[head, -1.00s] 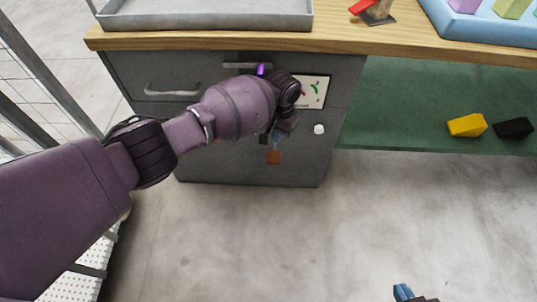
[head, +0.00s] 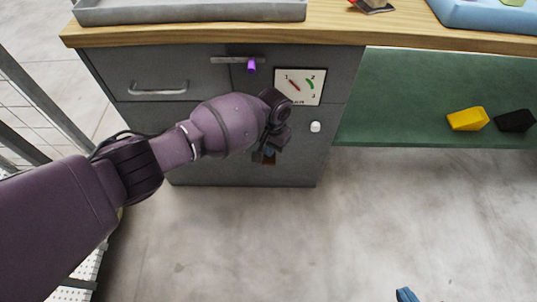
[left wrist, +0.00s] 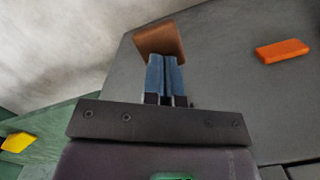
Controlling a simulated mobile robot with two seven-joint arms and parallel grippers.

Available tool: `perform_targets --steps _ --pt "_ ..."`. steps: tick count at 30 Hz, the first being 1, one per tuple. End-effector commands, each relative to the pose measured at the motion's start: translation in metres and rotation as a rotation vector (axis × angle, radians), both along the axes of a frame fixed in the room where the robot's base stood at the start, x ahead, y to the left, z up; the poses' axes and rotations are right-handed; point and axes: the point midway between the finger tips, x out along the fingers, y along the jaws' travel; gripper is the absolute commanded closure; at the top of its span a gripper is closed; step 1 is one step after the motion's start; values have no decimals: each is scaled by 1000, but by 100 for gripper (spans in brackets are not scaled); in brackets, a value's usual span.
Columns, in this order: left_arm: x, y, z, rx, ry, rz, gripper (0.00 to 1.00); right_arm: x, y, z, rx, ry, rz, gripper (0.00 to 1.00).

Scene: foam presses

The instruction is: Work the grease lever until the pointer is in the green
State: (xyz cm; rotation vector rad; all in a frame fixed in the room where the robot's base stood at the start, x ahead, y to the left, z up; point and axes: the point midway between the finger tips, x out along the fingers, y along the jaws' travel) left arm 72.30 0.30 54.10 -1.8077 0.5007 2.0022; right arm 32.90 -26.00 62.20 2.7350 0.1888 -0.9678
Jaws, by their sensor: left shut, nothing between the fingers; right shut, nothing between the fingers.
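The gauge (head: 300,86) on the grey cabinet front shows a red pointer (head: 293,84) left of the green arc (head: 310,83), outside it. A purple-tipped piece (head: 252,66) sticks out by a grey bar left of the gauge. A brown piece (head: 270,160) low on the cabinet shows as a brown pad (left wrist: 160,40) in the left wrist view. Which part is the grease lever I cannot tell. My left gripper (head: 265,154) is shut and empty, its blue fingertips (left wrist: 166,60) close to the pad; contact is unclear. My right gripper (head: 405,294) is shut, mostly cut off below.
A white knob (head: 315,127) sits below the gauge. An orange block (left wrist: 282,50) shows on the grey surface in the left wrist view. Yellow (head: 467,119) and black (head: 514,121) blocks lie on the green shelf at right. A grey tray (head: 190,14) stands on the worktop.

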Motion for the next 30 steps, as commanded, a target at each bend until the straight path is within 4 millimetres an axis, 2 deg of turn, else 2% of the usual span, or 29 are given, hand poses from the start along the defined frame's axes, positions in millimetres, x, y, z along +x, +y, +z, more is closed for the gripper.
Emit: perform_targets --steps 1,16,30 --pt "-1 0 -5 0 2 0 100 2 1 0 -1 -5 6 100" --pt "0 0 -8 -1 0 0 100 1 1 0 -6 -5 11 100" --pt "-3 0 -51 0 6 0 100 -12 1 -22 -2 48 -3 100"
